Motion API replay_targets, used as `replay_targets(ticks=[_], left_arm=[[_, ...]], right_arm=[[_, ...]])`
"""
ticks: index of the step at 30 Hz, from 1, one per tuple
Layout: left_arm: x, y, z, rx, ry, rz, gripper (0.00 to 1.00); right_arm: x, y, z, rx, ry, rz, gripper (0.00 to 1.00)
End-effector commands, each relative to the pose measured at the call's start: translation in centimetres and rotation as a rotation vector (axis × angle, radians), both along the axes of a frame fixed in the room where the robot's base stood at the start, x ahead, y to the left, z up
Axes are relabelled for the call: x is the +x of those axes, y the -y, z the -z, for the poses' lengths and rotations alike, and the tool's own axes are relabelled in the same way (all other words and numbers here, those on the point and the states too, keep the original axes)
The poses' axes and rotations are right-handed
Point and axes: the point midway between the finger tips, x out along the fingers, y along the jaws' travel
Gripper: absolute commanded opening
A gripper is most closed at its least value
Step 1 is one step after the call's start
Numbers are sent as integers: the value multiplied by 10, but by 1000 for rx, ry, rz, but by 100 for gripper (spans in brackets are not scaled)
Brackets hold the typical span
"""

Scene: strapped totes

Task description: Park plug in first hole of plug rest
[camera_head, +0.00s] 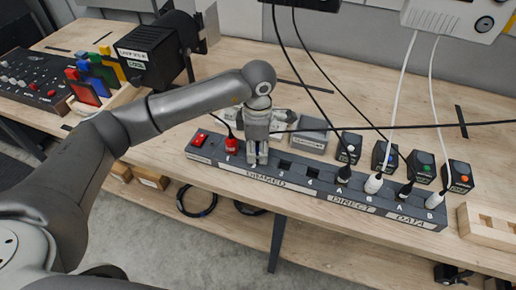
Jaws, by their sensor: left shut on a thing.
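My left gripper (257,155) is shut at the dimmed part of the long dark socket strip (262,178), just right of the red plug (231,146). The plug between its fingers is mostly hidden by the gripper, and I cannot tell whether it is seated in the strip. A black cable (350,128) runs rightward from near the gripper. A pale wooden block with recesses (480,237), perhaps the plug rest, sits at the right edge, well away from the gripper. My right gripper is not in view.
Plugs with black and white cables stand in the strip's right half, below hanging cables. Several small black boxes (384,155) stand behind them. A black lamp box (150,57), coloured plates (85,90) and a control panel (30,80) are at left. The bench's back middle is fairly clear.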

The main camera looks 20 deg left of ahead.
Motion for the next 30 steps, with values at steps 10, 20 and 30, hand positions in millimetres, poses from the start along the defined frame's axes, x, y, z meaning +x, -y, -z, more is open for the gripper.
replay_targets(ticks=[10,20,30], left_arm=[[0,0,-1,-1,1,0,0],[1,0,-17,-1,2,0,0],[1,0,-37,-1,2,0,0]], right_arm=[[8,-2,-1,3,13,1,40],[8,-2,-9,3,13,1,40],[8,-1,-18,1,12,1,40]])
